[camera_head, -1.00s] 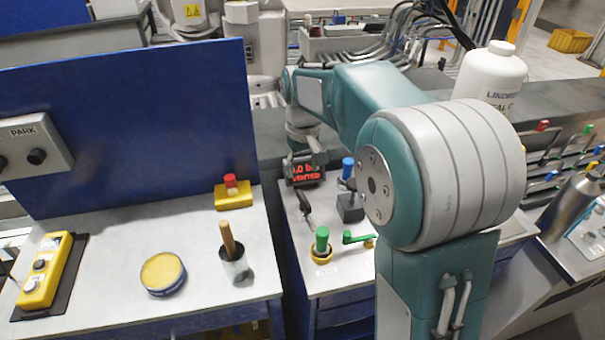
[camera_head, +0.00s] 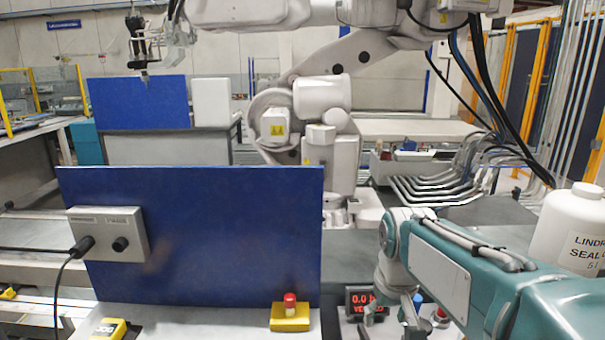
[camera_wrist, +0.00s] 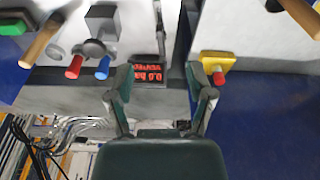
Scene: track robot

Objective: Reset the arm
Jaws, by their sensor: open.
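My teal and grey arm (camera_head: 460,275) reaches in from the lower right in the head view and bends downward at its left end. My gripper (camera_wrist: 158,82) shows in the wrist view with two dark fingers spread apart and nothing between them. A small display with red digits (camera_wrist: 149,74) appears upside down beyond the fingers. In the head view the display (camera_head: 365,301) is just left of the wrist; the fingers cannot be made out clearly there.
A red button on a yellow box (camera_head: 290,313) stands left of the display, before a blue panel (camera_head: 200,235) with a grey switch box (camera_head: 108,234). The wrist view shows red and blue knobs (camera_wrist: 88,67).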

